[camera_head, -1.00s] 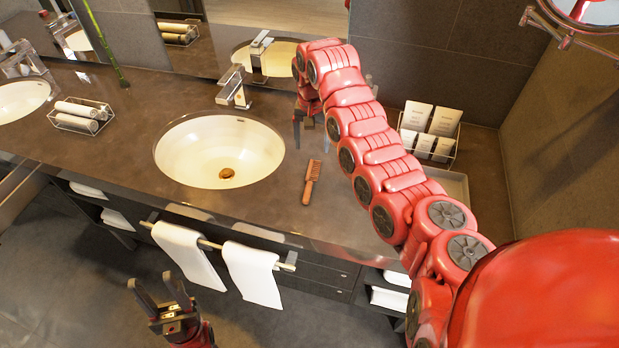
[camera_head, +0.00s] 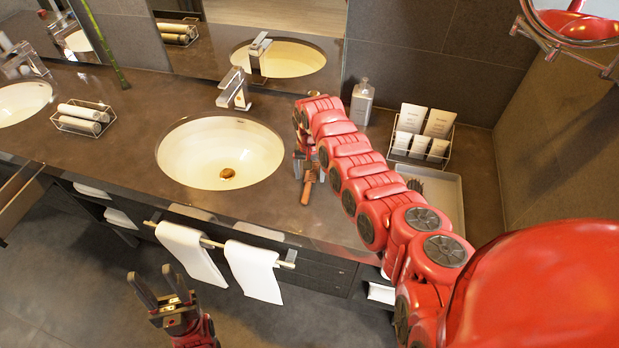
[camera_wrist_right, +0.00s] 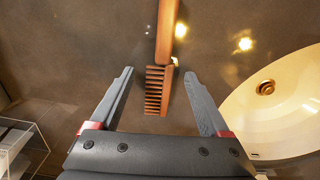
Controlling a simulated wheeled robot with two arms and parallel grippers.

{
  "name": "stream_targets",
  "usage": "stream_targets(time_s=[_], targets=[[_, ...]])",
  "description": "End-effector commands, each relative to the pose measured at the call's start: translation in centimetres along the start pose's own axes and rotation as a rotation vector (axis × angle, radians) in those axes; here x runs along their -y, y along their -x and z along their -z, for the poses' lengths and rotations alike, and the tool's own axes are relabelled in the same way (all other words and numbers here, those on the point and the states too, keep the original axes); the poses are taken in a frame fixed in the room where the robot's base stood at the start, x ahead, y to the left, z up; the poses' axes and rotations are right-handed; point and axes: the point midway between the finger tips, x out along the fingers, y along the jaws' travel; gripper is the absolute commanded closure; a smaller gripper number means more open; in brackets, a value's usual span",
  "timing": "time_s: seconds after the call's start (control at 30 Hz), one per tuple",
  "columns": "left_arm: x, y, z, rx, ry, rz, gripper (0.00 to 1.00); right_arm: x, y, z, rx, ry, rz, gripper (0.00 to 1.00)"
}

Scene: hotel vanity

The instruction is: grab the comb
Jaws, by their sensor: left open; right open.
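The brown wooden comb (camera_head: 306,194) lies on the dark counter to the right of the sink. In the head view my right gripper (camera_head: 307,172) hides its upper part and only the handle end shows. In the right wrist view the comb (camera_wrist_right: 158,88) has its toothed part between the two open fingers of my right gripper (camera_wrist_right: 159,73), with space on both sides. Its handle runs out beyond the fingertips. I cannot tell the height of the fingers above the counter. My left gripper (camera_head: 152,276) is open and empty, in front of the vanity and low over the floor.
The white sink (camera_head: 190,150) is left of the comb. To the right are a soap bottle (camera_head: 362,103), a wire holder with packets (camera_head: 424,130) and a white tray (camera_head: 450,205) holding a dark brush. White towels (camera_head: 252,272) hang from the front rail.

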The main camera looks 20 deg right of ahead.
Motion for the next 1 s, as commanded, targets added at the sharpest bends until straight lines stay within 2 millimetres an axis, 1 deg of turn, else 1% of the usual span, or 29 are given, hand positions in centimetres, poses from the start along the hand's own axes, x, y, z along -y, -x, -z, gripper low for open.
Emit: stream_targets(time_s=[0.1, 0.33, 0.47, 0.5, 0.57, 0.6, 0.67, 0.7, 0.77, 0.8, 1.0], targets=[[0.01, -0.14, 0.03, 0.000, 0.000, 0.000, 0.50, -0.04, -0.49, -0.08, 0.002, 0.000, -0.001, 0.20], [0.01, -0.11, 0.02, 0.000, 0.000, 0.000, 0.50, -0.05, -0.55, -0.05, 0.001, -0.001, 0.000, 0.20], [0.00, -0.11, 0.02, 0.000, 0.000, 0.000, 0.50, -0.06, -0.53, -0.03, 0.001, -0.002, 0.000, 0.43], [0.00, -0.11, 0.03, 0.000, 0.000, 0.000, 0.50, -0.05, -0.52, -0.03, 0.001, -0.001, 0.000, 0.51], [0.01, -0.11, 0.02, 0.000, 0.000, 0.000, 0.50, -0.05, -0.51, -0.03, 0.000, -0.002, 0.000, 0.61], [0.01, -0.12, 0.02, 0.000, 0.000, 0.000, 0.50, -0.05, -0.51, -0.03, 0.000, -0.002, 0.000, 0.69], [0.01, -0.11, 0.02, 0.000, 0.000, 0.000, 0.50, -0.06, -0.51, -0.03, 0.000, -0.002, 0.000, 0.79], [0.01, -0.11, 0.02, 0.000, 0.000, 0.000, 0.50, -0.06, -0.51, -0.03, 0.001, -0.002, 0.000, 0.87], [0.01, -0.12, 0.03, 0.000, 0.000, 0.000, 0.50, -0.06, -0.50, -0.02, 0.000, -0.002, 0.000, 0.97], [0.01, -0.11, 0.03, 0.000, 0.000, 0.000, 0.50, -0.06, -0.50, -0.02, 0.000, -0.002, 0.000, 1.00], [0.01, -0.11, 0.02, 0.000, 0.000, 0.000, 0.50, -0.05, -0.50, -0.02, 0.000, -0.002, 0.000, 1.00]])
